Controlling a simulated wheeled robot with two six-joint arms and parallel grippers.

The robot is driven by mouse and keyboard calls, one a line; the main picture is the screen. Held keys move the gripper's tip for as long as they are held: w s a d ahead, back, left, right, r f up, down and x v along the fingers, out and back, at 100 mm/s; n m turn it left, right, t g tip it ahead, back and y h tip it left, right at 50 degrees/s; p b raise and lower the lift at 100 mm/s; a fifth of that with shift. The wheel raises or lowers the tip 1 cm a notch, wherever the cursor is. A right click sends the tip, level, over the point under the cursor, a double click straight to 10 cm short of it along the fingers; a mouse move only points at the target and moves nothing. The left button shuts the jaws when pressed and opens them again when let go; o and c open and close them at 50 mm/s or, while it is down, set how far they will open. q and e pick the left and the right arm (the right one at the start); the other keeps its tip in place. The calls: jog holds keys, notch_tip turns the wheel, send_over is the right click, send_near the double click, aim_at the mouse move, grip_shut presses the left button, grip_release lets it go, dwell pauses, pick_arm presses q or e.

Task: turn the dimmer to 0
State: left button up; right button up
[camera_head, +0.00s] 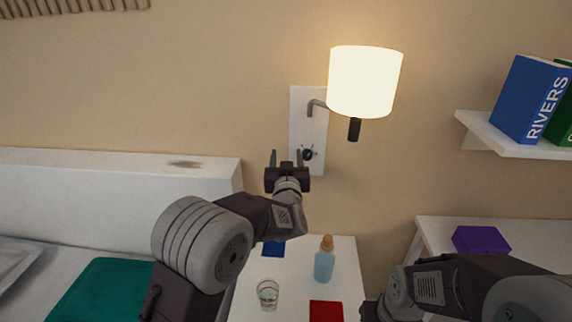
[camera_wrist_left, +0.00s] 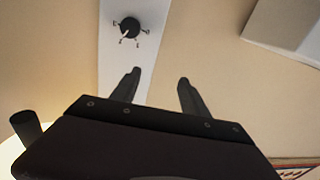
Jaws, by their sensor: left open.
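The dimmer (camera_head: 308,154) is a small dark round knob low on a white wall plate (camera_head: 298,112), below the lit lamp. In the left wrist view the dimmer knob (camera_wrist_left: 130,28) has a pale pointer line and several small marks around it. My left gripper (camera_head: 286,155) is open and empty in front of the wall, just left of the knob in the head view. In the left wrist view its fingertips (camera_wrist_left: 159,76) are apart, and the knob lies beyond and to the left of them, not between them. My right arm shows at the lower right; its fingertips are hidden.
The lit lamp (camera_head: 364,82) with a dark handle hangs close to the right of the plate. Below are a blue bottle (camera_head: 325,262), a glass (camera_head: 268,293) and a red item (camera_head: 326,311) on a white table (camera_head: 345,255). A shelf (camera_head: 490,137) holds books at right.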

aim_at(307, 157)
pick_arm(q)
jog(key=s+d+f+m+h+b, duration=0.1)
jog(key=d+f+h+b, duration=0.1)
jog(key=d+f, duration=0.35)
jog(key=w, duration=0.8)
jog(key=shift+w+d+r+p, duration=0.1)
jog(key=shift+w+d+p, duration=0.15)
jog(key=shift+p, duration=0.15)
pick_arm(e)
jog(key=shift+s+d+f, duration=0.15)
jog(key=shift+f, duration=0.5)
jog(key=shift+s+d+f, duration=0.1)
jog(key=shift+s+f, duration=0.05)
jog(key=shift+f, duration=0.45)
pick_arm(q)
grip_shut()
